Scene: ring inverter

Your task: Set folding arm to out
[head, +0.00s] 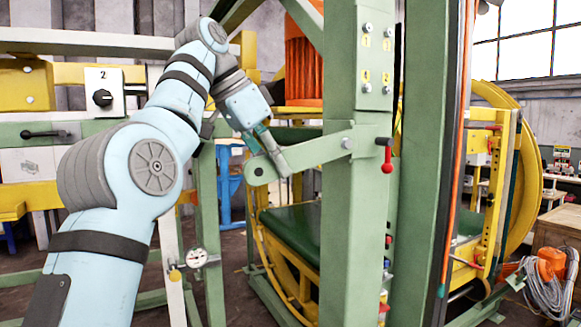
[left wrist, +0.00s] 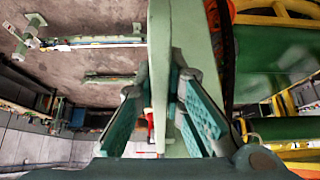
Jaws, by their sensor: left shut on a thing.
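The folding arm (head: 318,152) is a flat light-green bar on the front of a thick green post (head: 346,230). It slopes gently, its rounded free end with a dark hole pointing left and a little down. A bolt holds it at the post, and a red-knobbed handle (head: 387,160) hangs at its right end. My left gripper (head: 277,156) is shut on the bar close to its free end. In the left wrist view the bar (left wrist: 172,35) runs between the two finger pads of the gripper (left wrist: 163,85). My right gripper is not in view.
A black rotary switch (head: 103,98) marked 2 sits on a white plate at the left. A pressure gauge (head: 196,257) stands below my left arm. A large yellow ring frame (head: 525,180) is behind the posts. A coiled grey cable (head: 552,292) lies at lower right.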

